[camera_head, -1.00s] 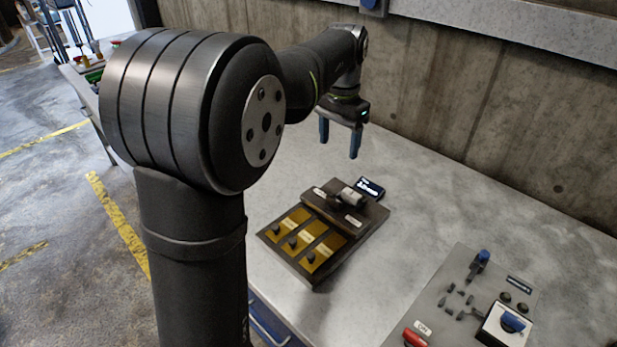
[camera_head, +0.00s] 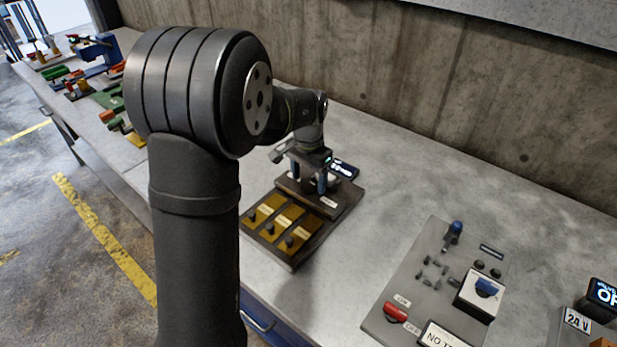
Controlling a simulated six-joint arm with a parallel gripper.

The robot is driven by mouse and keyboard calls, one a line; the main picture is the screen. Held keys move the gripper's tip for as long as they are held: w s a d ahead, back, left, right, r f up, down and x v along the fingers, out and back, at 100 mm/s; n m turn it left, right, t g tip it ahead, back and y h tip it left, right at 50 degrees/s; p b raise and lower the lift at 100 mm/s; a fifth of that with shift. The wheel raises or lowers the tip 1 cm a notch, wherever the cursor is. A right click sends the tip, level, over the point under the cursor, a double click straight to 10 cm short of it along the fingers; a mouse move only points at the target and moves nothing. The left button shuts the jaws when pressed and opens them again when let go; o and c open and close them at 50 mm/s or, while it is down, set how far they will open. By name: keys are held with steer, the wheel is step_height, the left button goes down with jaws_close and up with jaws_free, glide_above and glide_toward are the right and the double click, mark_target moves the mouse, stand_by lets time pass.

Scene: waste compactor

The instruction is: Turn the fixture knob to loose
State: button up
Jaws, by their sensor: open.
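The dark fixture block (camera_head: 342,203) stands on the table, raised at the back of a board with gold plates. Its grey cylindrical part, which looks like the knob, is mostly hidden behind my gripper. I cannot read which way it points. A small white label (camera_head: 328,203) shows on the block's right; its text is too small to read. My gripper (camera_head: 310,181) points down, open, with its blue fingers low over the block at the grey part. I cannot tell whether the fingers touch it.
The board's gold plates (camera_head: 269,221) carry small black knobs in front of the block. A small dark display (camera_head: 345,169) stands behind it. A grey panel (camera_head: 405,290) with a red handle and blue knob lies to the right. Bare table separates them.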

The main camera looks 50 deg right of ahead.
steer(key=shift+f, duration=0.1)
steer(key=c, duration=1)
steer(key=shift+n, duration=0.4)
steer(key=n, duration=0.8)
steer(key=shift+n, duration=0.3)
steer(key=n, duration=0.8)
steer(key=shift+n, duration=0.4)
